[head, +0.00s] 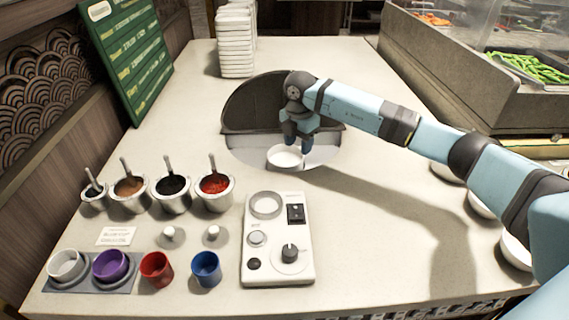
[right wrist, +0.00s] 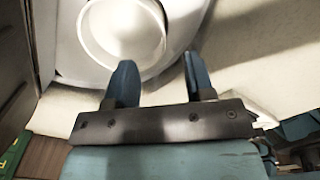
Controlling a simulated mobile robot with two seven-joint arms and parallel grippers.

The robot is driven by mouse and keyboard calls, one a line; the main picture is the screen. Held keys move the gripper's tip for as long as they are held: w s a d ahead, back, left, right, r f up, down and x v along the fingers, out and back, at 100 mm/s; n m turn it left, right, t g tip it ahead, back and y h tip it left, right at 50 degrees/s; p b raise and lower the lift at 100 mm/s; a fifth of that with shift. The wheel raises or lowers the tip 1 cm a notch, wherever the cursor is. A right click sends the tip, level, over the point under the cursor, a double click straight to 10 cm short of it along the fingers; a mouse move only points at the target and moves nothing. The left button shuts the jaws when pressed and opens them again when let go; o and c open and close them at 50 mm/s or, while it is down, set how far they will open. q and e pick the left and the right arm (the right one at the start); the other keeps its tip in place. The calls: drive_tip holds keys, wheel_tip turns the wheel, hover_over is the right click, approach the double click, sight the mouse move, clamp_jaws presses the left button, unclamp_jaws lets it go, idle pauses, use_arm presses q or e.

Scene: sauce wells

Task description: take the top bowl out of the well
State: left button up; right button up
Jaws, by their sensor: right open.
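A white bowl (head: 285,157) sits in the round well (head: 322,156) in the counter, below a raised dark lid (head: 250,108). Whether more bowls lie under it is hidden. My right gripper (head: 298,147) points down over the right part of the bowl. In the right wrist view the bowl (right wrist: 122,30) lies past the fingertips, and the open right gripper (right wrist: 158,62) has its fingers apart near the bowl's rim with nothing seen held. I cannot tell whether a finger touches the rim. My left gripper is not in view.
A white control panel (head: 278,240) stands in front of the well. Several sauce pots (head: 172,195) with spoons and coloured cups (head: 206,270) stand at the left. White containers (head: 237,45) are stacked behind. More white bowls (head: 482,204) stand at the right, partly behind my arm.

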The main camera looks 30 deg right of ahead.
sight(285, 161)
drive_tip(key=f, duration=0.4)
drive_tip(key=f+b, duration=0.1)
drive_tip(key=f, duration=0.2)
drive_tip(key=shift+w+f, duration=0.2)
drive_tip(key=shift+f, duration=0.15)
clamp_jaws()
